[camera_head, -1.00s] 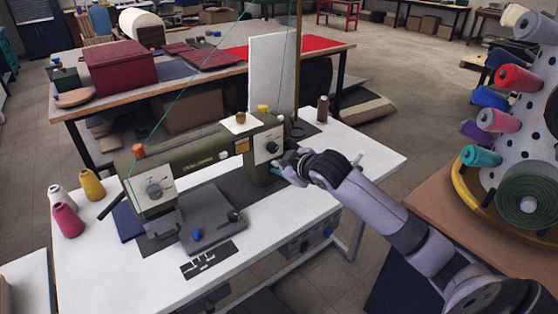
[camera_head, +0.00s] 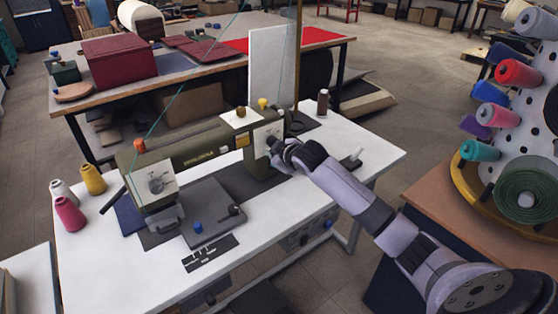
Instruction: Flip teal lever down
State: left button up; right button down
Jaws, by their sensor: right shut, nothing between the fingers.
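The olive-green sewing machine (camera_head: 200,150) stands on the white table. My right gripper (camera_head: 274,145) is shut and empty, at the front of the machine's right-hand column, against or just in front of the pale plate with a dark dial. I cannot tell whether its fingertips touch the machine. The teal lever does not show; the gripper and wrist cover the part of the column below the dial. My left gripper is out of view.
White, yellow and pink thread cones (camera_head: 70,214) stand at the table's left end. A rack of coloured spools (camera_head: 518,73) is at the right. The white table top (camera_head: 365,135) is mostly clear at its right end.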

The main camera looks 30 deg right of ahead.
jog(key=f, duration=0.1)
jog(key=d+f, duration=0.2)
jog(key=f, duration=0.1)
jog(key=shift+w+d+p, duration=0.2)
jog(key=shift+w+p, duration=0.05)
jog(key=shift+p, duration=0.1)
jog(key=shift+f, duration=0.1)
jog(key=shift+s+f+t+b, duration=0.25)
jog(key=shift+t+b, duration=0.05)
jog(key=shift+b, duration=0.3)
